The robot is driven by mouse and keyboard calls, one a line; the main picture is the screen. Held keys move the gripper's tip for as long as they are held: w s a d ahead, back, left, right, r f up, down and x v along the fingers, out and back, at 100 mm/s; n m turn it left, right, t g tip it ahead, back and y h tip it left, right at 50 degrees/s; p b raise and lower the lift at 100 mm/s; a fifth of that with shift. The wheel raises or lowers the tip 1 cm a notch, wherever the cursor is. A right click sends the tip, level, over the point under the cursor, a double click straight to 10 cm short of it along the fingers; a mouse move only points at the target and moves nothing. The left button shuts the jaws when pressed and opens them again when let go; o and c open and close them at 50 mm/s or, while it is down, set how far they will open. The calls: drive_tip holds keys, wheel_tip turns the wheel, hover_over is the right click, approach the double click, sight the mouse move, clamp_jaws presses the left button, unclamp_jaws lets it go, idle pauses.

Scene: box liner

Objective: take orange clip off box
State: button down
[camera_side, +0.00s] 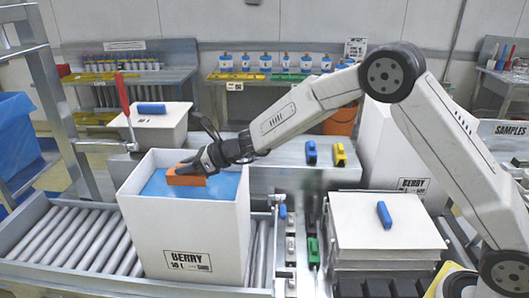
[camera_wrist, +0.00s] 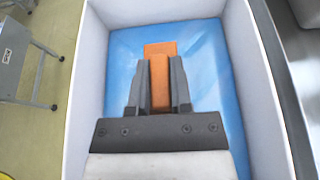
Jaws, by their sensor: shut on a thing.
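The orange clip (camera_side: 186,175) is at my gripper (camera_side: 204,163), over the open top of the white box (camera_side: 189,239). In the wrist view the clip (camera_wrist: 160,50) lies between the two dark fingers of my gripper (camera_wrist: 159,85), which are shut on it. Blue liner (camera_wrist: 204,61) fills the inside of the box around and below the clip. The liner (camera_side: 222,186) also shows in the side view. I cannot tell whether the clip touches the liner or the box wall.
The box stands on a roller conveyor (camera_side: 60,240). To the right, a closed white box (camera_side: 385,225) carries a blue clip (camera_side: 384,214). Blue (camera_side: 311,152) and yellow (camera_side: 340,154) clips lie on the metal bench behind. A red-handled lever (camera_side: 124,98) rises at the back left.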

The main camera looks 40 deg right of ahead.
drive_tip(key=s+d+r, duration=0.3)
drive_tip(key=s+r, duration=0.7)
drive_tip(key=s, duration=0.3)
drive_tip(key=shift+s+d+r, duration=0.2)
drive_tip(key=shift+s+d, duration=0.05)
idle(0.5)
